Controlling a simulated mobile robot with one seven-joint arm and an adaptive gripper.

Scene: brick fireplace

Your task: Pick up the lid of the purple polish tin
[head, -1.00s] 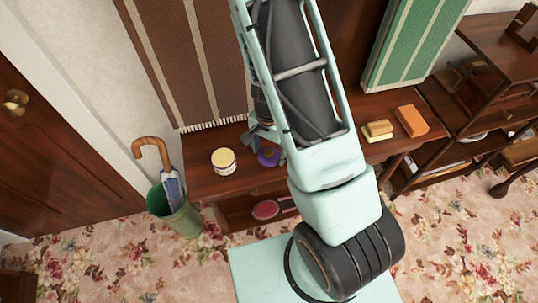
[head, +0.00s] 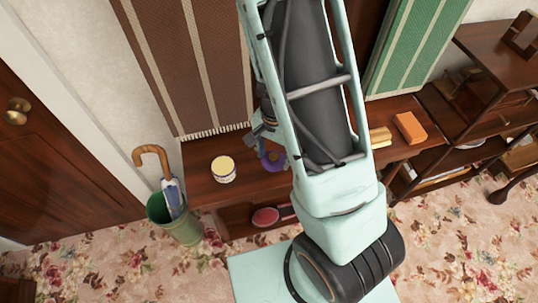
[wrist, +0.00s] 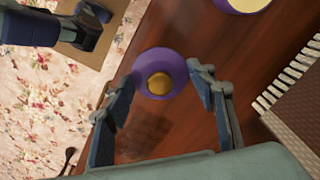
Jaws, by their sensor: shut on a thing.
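The round purple lid (wrist: 173,56), with a golden-brown round centre, shows at the fingertips in the wrist view. My gripper (wrist: 164,75) is shut on it, one fingertip at each side of its rim. The purple piece also shows in the head view (head: 273,162), beside my gripper (head: 265,140) over the dark wooden table (head: 205,190). A shadow falls on the wood between the fingers. My arm hides part of the tabletop.
A yellowish block (head: 380,137) and an orange block (head: 410,128) lie at the right. An umbrella (head: 172,197) stands in a green bin (head: 178,222). A brown striped cloth (head: 180,70) hangs behind.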

